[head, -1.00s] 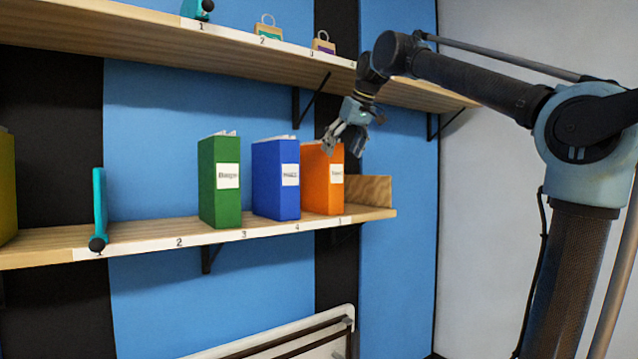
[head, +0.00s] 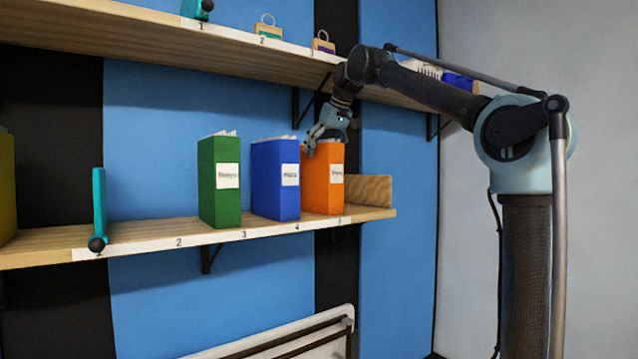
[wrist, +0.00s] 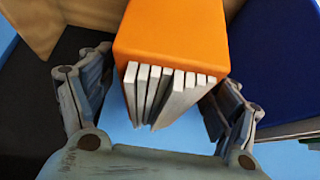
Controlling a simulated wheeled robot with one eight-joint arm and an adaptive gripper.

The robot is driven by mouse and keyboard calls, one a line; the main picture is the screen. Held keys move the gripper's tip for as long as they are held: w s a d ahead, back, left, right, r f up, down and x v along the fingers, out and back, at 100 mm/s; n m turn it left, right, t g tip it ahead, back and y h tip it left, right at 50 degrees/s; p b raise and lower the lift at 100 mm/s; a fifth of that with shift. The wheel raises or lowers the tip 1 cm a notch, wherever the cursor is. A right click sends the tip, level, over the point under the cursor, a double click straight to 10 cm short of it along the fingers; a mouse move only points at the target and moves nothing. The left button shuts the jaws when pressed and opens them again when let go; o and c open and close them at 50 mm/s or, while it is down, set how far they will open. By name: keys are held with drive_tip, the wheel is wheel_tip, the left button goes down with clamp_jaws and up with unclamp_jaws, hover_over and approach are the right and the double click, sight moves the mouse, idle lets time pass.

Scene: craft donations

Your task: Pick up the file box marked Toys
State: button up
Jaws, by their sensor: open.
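An orange file box (head: 322,182) stands upright near the right end of the lower shelf, with a white label too small to read surely. To its left stand a blue file box (head: 275,180) and a green file box (head: 219,182), also labelled; I cannot make out which label says Toys. My gripper (head: 318,136) is open at the top of the orange box. In the wrist view my gripper (wrist: 160,102) has one finger on each side of the orange box (wrist: 172,35), whose paper edges show between them. Contact cannot be told.
The blue box (wrist: 280,70) is close beside the right finger in the wrist view. A wooden end panel (head: 369,190) stands right of the orange box. The upper shelf (head: 180,45) with small bags is overhead. A teal bookend (head: 99,208) stands left on the lower shelf.

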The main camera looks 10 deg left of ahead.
drive_tip(key=shift+w+a, duration=0.6)
drive_tip(key=shift+a, duration=0.2)
drive_tip(key=shift+w+a+f, duration=0.25)
drive_tip(key=shift+f, duration=0.25)
clamp_jaws()
